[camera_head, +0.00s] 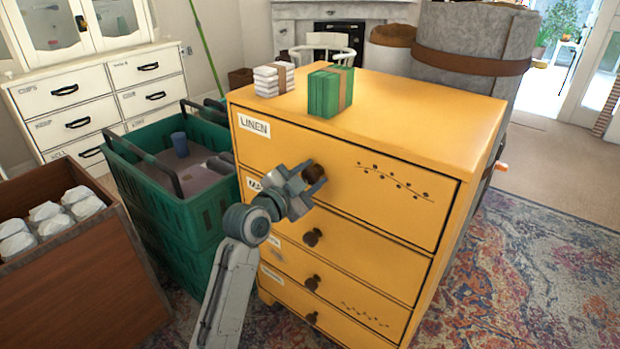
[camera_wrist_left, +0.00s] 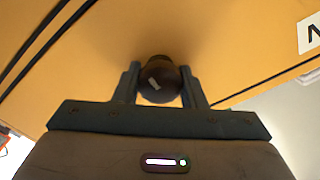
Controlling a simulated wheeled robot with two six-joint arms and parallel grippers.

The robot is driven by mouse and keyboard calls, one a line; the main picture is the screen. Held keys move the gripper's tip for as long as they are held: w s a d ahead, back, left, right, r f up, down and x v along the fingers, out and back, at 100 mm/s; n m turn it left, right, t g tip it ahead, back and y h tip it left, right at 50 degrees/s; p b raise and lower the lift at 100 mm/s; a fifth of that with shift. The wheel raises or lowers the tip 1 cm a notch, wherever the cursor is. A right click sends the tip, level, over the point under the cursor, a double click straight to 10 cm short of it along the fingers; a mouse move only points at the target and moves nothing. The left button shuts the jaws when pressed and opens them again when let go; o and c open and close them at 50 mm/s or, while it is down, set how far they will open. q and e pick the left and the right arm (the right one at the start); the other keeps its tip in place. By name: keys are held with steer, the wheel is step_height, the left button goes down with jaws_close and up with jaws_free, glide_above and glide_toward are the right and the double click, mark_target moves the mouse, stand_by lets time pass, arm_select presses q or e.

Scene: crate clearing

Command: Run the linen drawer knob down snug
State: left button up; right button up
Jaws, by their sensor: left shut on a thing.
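The linen drawer (camera_head: 345,180) is the top drawer of a yellow chest, with a white LINEN label at its upper left. Its dark brown round knob (camera_head: 313,172) is on the drawer front. My left gripper (camera_head: 307,178) is shut on this knob. In the left wrist view the knob (camera_wrist_left: 160,80) sits between the two fingers, with a pale mark on its face. Whether the knob's base touches the drawer front is hidden. My right gripper is not in view.
Folded white linen (camera_head: 272,80) and a green stack (camera_head: 330,92) lie on the chest top. Lower drawers have similar knobs (camera_head: 312,237). A green crate (camera_head: 165,165) stands left of the chest, and a brown box (camera_head: 90,275) of white rolls stands farther left. Patterned rug lies to the right.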

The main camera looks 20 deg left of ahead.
arm_select(q)
steer(key=shift+f, duration=0.1)
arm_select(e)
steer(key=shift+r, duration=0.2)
arm_select(q)
steer(key=o, duration=1)
steer(key=v, duration=1)
steer(key=shift+s+p, duration=0.35)
steer(key=shift+s, duration=0.05)
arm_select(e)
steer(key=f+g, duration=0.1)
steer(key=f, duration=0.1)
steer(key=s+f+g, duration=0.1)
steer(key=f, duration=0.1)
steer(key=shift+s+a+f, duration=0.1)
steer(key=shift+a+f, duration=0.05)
arm_select(q)
steer(key=shift+a, duration=0.1)
